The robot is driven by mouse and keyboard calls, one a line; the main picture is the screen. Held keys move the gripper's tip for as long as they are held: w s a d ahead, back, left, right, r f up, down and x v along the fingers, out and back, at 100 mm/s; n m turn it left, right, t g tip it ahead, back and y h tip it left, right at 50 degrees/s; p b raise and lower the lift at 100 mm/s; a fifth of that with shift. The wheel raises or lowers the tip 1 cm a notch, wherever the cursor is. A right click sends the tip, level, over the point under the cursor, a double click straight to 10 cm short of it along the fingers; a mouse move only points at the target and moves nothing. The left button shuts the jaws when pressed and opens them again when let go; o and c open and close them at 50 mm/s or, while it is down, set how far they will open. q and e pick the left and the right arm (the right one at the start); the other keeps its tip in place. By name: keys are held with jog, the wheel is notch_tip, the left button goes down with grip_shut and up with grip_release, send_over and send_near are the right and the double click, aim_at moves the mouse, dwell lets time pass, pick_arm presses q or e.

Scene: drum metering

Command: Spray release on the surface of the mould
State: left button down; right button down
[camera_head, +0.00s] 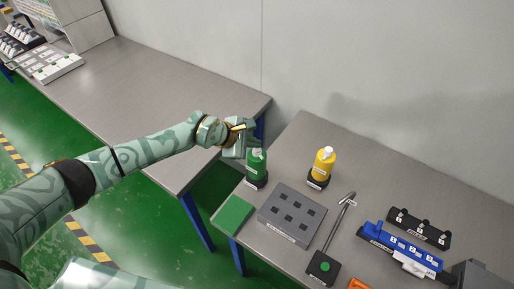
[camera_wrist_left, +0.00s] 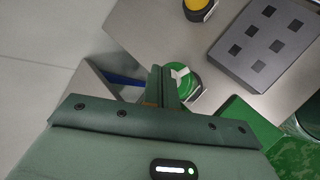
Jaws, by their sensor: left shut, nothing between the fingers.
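The mould appears to be the grey block (camera_head: 292,214) with several dark square cavities, flat on the near table. It also shows in the left wrist view (camera_wrist_left: 262,45). A green bottle (camera_head: 256,163) stands upright in a dark holder at the table's left edge. A yellow bottle (camera_head: 322,165) with a white top stands in a similar holder behind the block. My left gripper (camera_head: 246,128) is shut and empty, just above and beside the green bottle. In the left wrist view its closed fingers (camera_wrist_left: 163,82) overlap the green bottle's white top (camera_wrist_left: 180,74). My right gripper is out of view.
A green pad (camera_head: 234,214) lies left of the block. A metal rod tool (camera_head: 340,220) and a black box with a green button (camera_head: 323,267) lie to its right. A blue fixture (camera_head: 400,245) is farther right. A gap separates this table from the far table (camera_head: 150,90).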

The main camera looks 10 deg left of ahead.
pick_arm(q)
jog(key=shift+f, duration=0.2)
dwell(0.5)
jog(key=shift+r, duration=0.1)
jog(key=shift+r+p, duration=0.45)
jog(key=shift+r, duration=0.05)
notch_tip(320, 180, up, 6)
jog(key=p, duration=0.5)
dwell(2.3)
